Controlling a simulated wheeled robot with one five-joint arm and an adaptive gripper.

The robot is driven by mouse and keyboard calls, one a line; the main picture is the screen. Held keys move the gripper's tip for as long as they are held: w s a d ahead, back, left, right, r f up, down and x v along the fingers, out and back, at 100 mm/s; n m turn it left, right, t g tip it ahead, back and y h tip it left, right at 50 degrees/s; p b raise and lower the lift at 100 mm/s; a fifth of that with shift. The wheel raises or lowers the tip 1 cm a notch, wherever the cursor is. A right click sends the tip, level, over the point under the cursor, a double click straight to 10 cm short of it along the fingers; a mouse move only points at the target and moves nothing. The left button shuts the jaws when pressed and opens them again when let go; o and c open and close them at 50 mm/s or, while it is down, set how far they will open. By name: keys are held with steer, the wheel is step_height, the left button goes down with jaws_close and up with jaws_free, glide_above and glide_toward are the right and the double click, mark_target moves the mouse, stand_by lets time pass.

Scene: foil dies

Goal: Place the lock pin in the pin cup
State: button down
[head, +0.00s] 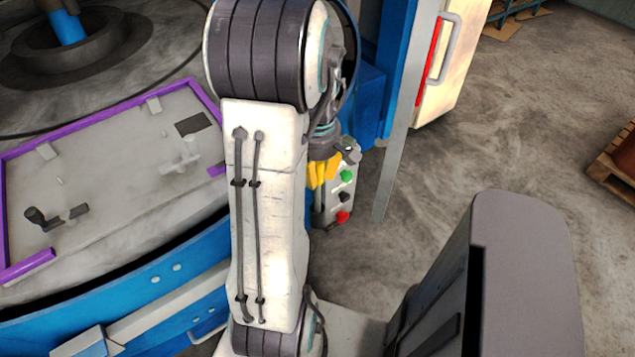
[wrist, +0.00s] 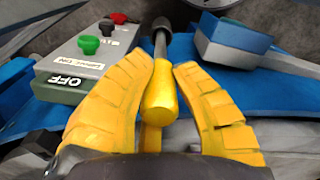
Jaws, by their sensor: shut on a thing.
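The lock pin (wrist: 160,92), with a yellow grip and a dark shaft, lies between the yellow fingers of my gripper (wrist: 155,60) in the wrist view. My gripper is shut on it, and the dark end points away from my wrist. In the head view my gripper (head: 323,172) shows only in part behind my arm, next to a grey control box (head: 331,205). The pin cannot be made out there. I cannot pick out the pin cup for certain in either view.
The control box (wrist: 92,58) has green and red knobs and an OFF label, close left of my fingers. A blue-and-grey block (wrist: 235,42) is at right. A grey plate with purple edging (head: 100,185) stands left. Open floor (head: 440,170) lies right.

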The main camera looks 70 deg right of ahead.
mark_target(318, 184)
steer(key=shift+f, duration=1.5)
steer(key=shift+f+b, duration=0.2)
steer(key=shift+b, duration=0.1)
steer(key=c, duration=1.2)
jaws_free()
steer(key=shift+r, duration=0.1)
steer(key=shift+o, duration=0.2)
steer(key=shift+r+p, duration=0.3)
steer(key=shift+r, duration=0.35)
step_height(318, 184, up, 11)
steer(key=shift+a+p, duration=0.15)
steer(key=shift+p, duration=0.25)
